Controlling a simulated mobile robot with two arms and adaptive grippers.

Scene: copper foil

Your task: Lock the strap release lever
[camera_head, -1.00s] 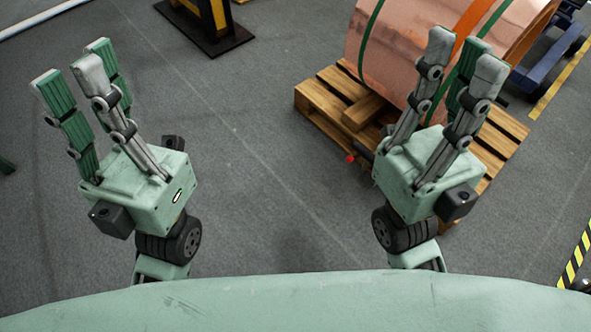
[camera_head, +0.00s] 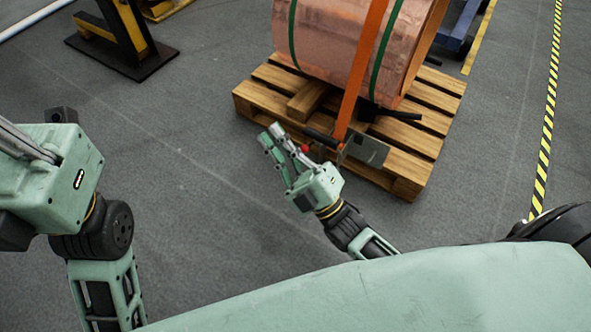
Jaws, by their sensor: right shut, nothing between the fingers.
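The strap release lever, a dark bar (camera_head: 322,138), sticks out to the left from the lower end of the orange strap (camera_head: 362,75). A grey metal plate (camera_head: 366,149) sits beside it, at the pallet's near side. A small red part (camera_head: 304,148) shows just below the lever's left end. My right gripper (camera_head: 272,137) is shut and empty, its fingers pointing up and left. It is just left of the lever and red part; I cannot tell whether it touches them. My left gripper (camera_head: 48,178) shows only its body and finger bases; its fingertips are outside the picture.
A copper foil roll (camera_head: 335,40) with green bands lies on a wooden pallet (camera_head: 262,104). A yellow stand with a black base (camera_head: 125,58) is at the upper left. Yellow-black floor tape (camera_head: 546,130) runs along the right.

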